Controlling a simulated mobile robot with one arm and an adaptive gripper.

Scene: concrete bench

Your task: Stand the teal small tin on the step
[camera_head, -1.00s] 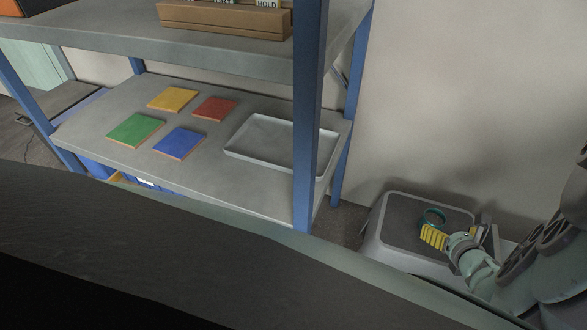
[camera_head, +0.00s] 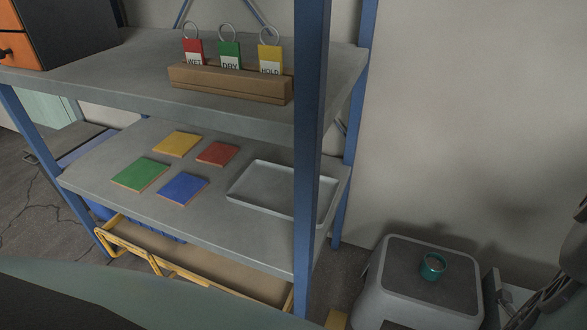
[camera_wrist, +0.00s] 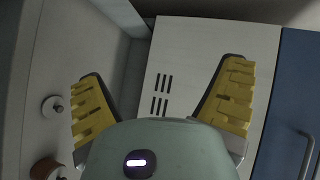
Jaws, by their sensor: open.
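The teal small tin (camera_head: 432,266) stands upright on the dark top of the grey step (camera_head: 395,270), towards its right side. Nothing touches it in the head view. My gripper (camera_wrist: 162,100) is open and empty in the wrist view, its two yellow-padded fingers wide apart. In the head view only a small yellow piece, perhaps a fingertip, shows at the bottom edge, away from the tin. The tin does not show in the wrist view.
A blue-post shelf stands left of the step. It holds a grey tray (camera_head: 283,190), coloured tiles (camera_head: 183,187) and a wooden tag holder (camera_head: 230,83). The wrist view shows a white slotted panel (camera_wrist: 205,50), a blue door (camera_wrist: 298,100) and a knob (camera_wrist: 53,106).

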